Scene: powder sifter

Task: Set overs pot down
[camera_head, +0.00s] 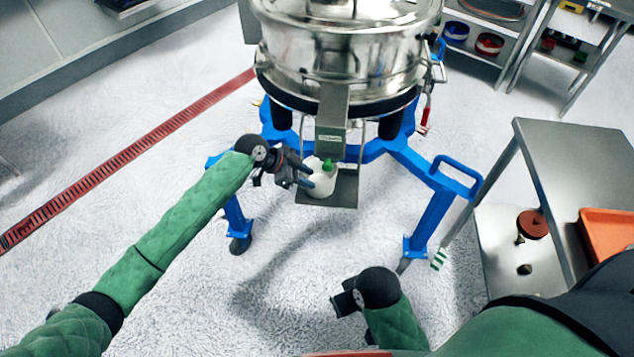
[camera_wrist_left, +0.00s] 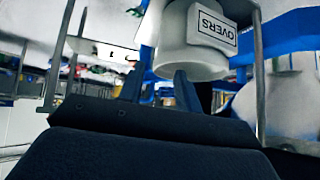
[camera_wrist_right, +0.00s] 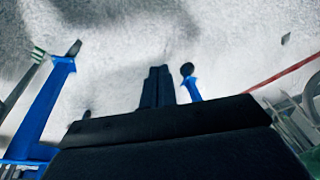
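The white overs pot (camera_head: 321,184) stands on a small metal tray (camera_head: 338,199) hung below the sifter's front spout (camera_head: 332,128). Something green shows at its top. In the left wrist view the pot (camera_wrist_left: 190,40) carries a label reading OVERS and appears tilted in the picture. My left gripper (camera_head: 305,177) is at the pot's left side. In its wrist view the two fingers (camera_wrist_left: 158,88) are apart, with the pot just beyond the tips and nothing clearly between them. My right gripper (camera_head: 342,302) is low over the floor, its fingers (camera_wrist_right: 157,88) together and empty.
The steel sifter (camera_head: 340,50) stands on a blue frame (camera_head: 432,215) around the tray. A steel table (camera_head: 575,165) with an orange bin (camera_head: 608,232) is at the right. Shelves (camera_head: 490,45) stand at the back right. The floor in front is clear.

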